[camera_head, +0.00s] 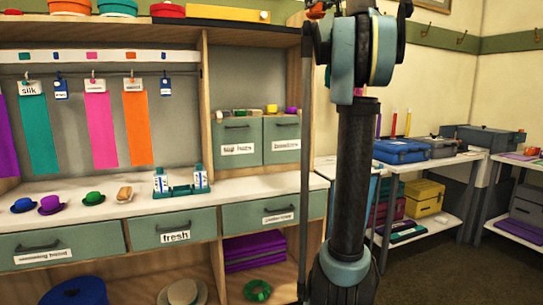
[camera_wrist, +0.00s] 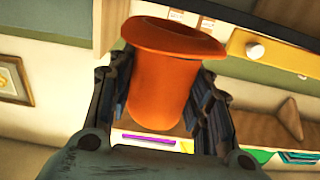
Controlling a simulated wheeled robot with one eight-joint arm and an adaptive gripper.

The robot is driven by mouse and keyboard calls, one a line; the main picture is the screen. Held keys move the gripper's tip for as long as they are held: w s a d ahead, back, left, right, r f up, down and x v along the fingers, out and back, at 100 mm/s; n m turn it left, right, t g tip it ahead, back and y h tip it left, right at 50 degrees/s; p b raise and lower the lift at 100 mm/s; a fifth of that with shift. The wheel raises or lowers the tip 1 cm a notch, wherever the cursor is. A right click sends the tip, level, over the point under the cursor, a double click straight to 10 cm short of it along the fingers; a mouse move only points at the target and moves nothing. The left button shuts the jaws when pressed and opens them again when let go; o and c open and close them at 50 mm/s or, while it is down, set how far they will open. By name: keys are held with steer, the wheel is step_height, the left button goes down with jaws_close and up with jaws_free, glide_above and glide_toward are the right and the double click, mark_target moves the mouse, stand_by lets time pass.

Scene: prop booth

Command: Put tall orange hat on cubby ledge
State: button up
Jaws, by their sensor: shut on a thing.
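The tall orange hat (camera_wrist: 163,85) is in the wrist view, its wide brim toward the top of the picture and its crown toward my palm. My gripper (camera_wrist: 165,75) is shut on it, with dark ribbed fingers against both sides of the crown. In the head view a bit of orange-red, likely the same hat (camera_head: 317,10), shows at the top edge beside my arm; the rest is cut off. In the head view an open cubby space with a ledge (camera_head: 228,112) lies above two green drawers; several small colored items sit on it. I cannot tell if this is the task's ledge.
Red, green and yellow things (camera_head: 213,13) line the cabinet top. Small hats (camera_head: 51,204) and a bottle holder (camera_head: 180,190) stand on the white counter (camera_head: 110,220), with bare room between. Colored strips hang at left. Side tables with cases (camera_head: 425,197) stand at right.

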steer(key=w+f, duration=0.6)
steer(key=f, duration=0.5)
steer(key=w+d+f+y, duration=0.1)
steer(key=w+f, duration=0.6)
steer(key=f, duration=0.4)
steer(key=w+f, duration=0.6)
steer(key=f, duration=0.5)
steer(key=shift+n+g+y, duration=0.5)
steer(key=shift+n+y, duration=0.1)
steer(key=shift+n, duration=0.2)
steer(key=shift+s+a+f, duration=1.05)
steer(key=shift+a+f, duration=0.1)
steer(key=shift+f, duration=5.8)
steer(key=shift+s+a+f, duration=1.05)
steer(key=shift+a+f, duration=0.15)
steer(key=shift+f, duration=5.8)
steer(key=shift+s+a+f, duration=1.05)
steer(key=shift+a+f, duration=0.1)
steer(key=shift+f, duration=5.8)
steer(key=o, duration=0.8)
